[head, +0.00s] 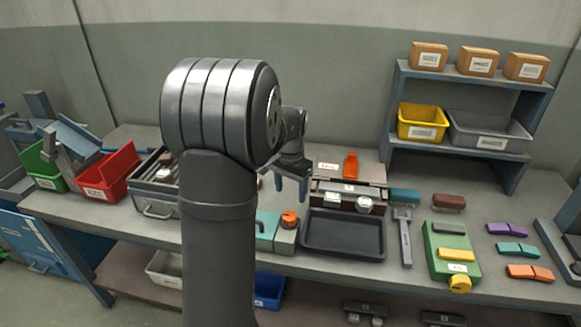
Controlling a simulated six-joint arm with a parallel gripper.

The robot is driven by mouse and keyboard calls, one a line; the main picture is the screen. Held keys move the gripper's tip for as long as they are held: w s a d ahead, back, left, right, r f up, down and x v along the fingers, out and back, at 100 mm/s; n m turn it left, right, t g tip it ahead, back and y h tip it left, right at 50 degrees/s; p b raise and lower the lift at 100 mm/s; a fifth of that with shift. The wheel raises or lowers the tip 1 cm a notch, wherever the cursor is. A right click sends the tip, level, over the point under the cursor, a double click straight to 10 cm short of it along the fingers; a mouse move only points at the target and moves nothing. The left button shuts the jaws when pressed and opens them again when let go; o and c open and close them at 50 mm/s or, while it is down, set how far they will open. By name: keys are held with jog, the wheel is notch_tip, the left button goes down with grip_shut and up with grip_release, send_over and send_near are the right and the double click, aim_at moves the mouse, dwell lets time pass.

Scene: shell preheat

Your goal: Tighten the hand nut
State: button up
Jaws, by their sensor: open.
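I cannot tell for sure which part is the hand nut. A round orange knob (290,219) sits on top of a teal block (284,240) near the front of the bench. A round yellow knob (459,284) sits at the front end of a green fixture (440,240) on the right. My gripper (291,186) points down with its blue fingers apart and nothing visible between them. It appears above and behind the orange knob, apart from it. My arm hides part of the bench to the left of the teal block.
A brown box with an orange lever (350,165) and an empty dark tray (343,248) stand right of the gripper. A grey hammer-like tool (404,238) lies beside the tray. Purple, teal and orange bars (530,272) lie far right. A red bin (108,175) stands left.

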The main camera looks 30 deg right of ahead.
notch_tip(320, 180, up, 8)
send_over(291, 214)
jog(key=shift+a+r, duration=0.1)
jog(key=shift+r, duration=0.05)
dwell(0.5)
notch_tip(291, 214, down, 18)
jog(key=shift+r, duration=0.2)
dwell(0.4)
